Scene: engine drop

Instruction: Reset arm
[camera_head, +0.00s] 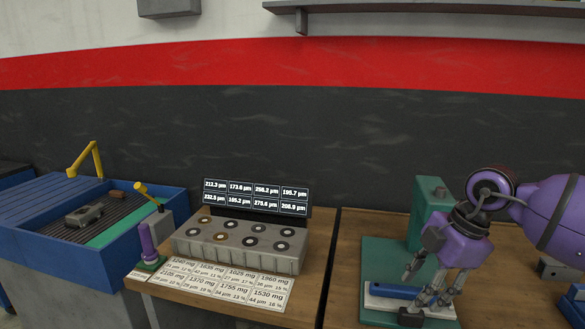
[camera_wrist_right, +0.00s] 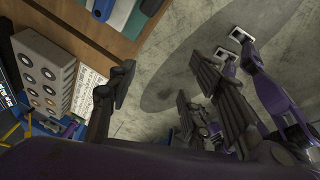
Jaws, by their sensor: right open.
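My right gripper (camera_head: 428,285) hangs from the purple arm at the right of the head view, fingers pointing down over the right-hand table. It is open and its fingers are spread. A green stand (camera_head: 428,212) with a flat base is behind and beneath it, and a blue and white piece (camera_head: 393,291) is by the fingertips. I cannot tell whether they touch. In the right wrist view the open right gripper (camera_wrist_right: 170,85) shows nothing between its fingers but floor and table edge. My left gripper is not seen in the head view.
A grey block with several round discs (camera_head: 240,244) stands before a display panel (camera_head: 256,196) on the middle table. Labelled cards (camera_head: 221,284) lie in front. A purple-handled tool (camera_head: 147,242) stands left of it. A blue-walled tray (camera_head: 159,230) is farther left.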

